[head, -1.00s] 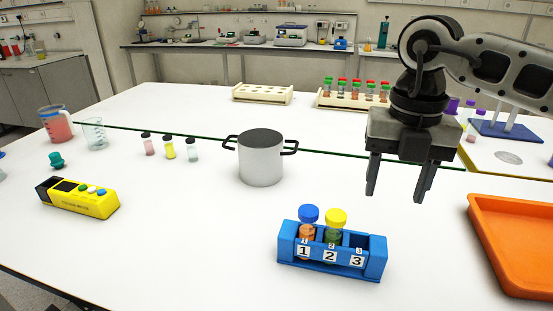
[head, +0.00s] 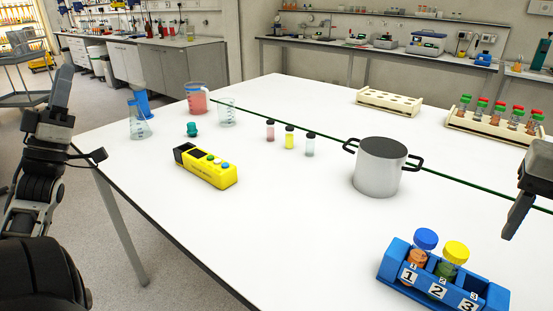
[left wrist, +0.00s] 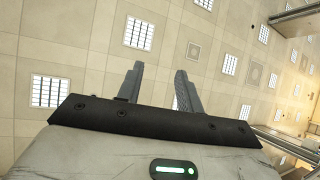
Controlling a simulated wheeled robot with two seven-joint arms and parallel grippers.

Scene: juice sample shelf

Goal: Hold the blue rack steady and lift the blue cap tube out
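The blue rack (head: 423,284) stands on the white table at the lower right of the head view. The blue cap tube (head: 425,240), with orange contents, stands upright in slot 1. A yellow cap tube (head: 455,254) with green contents stands in slot 2, and slot 3 holds no tube. My left gripper (head: 68,88) is at the left edge of the head view, pointing up, far from the rack. In the left wrist view its fingers (left wrist: 160,80) are apart and empty, facing the ceiling. My right gripper (head: 522,212) is partly cut off at the right edge, above and behind the rack.
A grey pot (head: 379,168) stands behind the rack. A yellow device (head: 207,168), small vials (head: 290,138) and beakers (head: 196,97) are farther left. Tube racks (head: 388,101) stand at the back. The table's front left is clear.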

